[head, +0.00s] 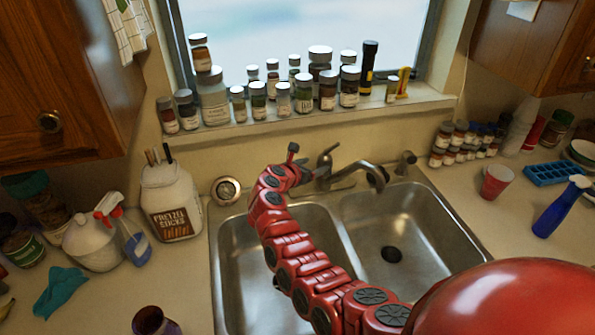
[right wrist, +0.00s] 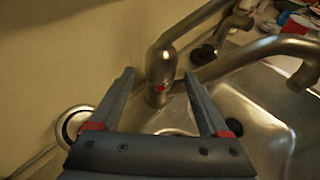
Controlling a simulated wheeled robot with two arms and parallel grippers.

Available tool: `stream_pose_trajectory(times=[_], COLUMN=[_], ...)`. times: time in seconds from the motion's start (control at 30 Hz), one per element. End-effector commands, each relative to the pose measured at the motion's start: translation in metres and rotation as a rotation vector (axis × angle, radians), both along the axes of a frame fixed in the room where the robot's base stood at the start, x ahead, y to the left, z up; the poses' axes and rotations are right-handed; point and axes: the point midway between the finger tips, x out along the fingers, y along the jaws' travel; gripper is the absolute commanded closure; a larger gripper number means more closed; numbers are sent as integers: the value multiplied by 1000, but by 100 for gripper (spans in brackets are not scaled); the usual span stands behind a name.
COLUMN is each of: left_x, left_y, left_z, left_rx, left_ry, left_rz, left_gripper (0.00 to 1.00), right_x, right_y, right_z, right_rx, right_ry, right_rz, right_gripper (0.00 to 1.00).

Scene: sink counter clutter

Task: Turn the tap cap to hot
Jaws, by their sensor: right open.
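The metal tap (head: 325,170) stands behind the sink, with its spout (head: 372,170) reaching right over the basins. In the right wrist view the tap cap (right wrist: 161,62) has a small red mark on its lower front and a lever (right wrist: 200,22) slanting up to the right. My right gripper (head: 301,163) is just left of the tap. In the right wrist view the gripper (right wrist: 159,74) is open, one finger on each side of the cap in the picture; I cannot tell whether either touches it. My left gripper is not in view.
The double sink (head: 425,225) lies under my right arm. Jars and bottles line the window sill (head: 240,133) behind.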

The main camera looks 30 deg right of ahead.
Motion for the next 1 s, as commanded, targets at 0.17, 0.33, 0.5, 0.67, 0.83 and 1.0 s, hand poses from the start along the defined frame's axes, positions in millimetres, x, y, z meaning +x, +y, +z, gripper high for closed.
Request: stream_pose_trajectory(times=[0.17,0.33,0.5,0.67,0.83,1.0], left_x=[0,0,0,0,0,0], left_y=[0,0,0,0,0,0], left_z=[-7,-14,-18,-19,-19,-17], left_rx=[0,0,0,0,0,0], left_ry=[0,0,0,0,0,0], left_rz=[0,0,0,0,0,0], left_gripper=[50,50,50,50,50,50], right_x=[-15,-28,-37,-40,-41,-39], right_y=[28,54,73,78,79,80], right_z=[10,21,31,36,36,28], right_rx=[5,4,2,1,1,29], right_ry=[-4,-1,-1,0,0,-3], right_rz=[-2,-1,-2,-1,-2,4], right_gripper=[21,21,21,21,21,41])
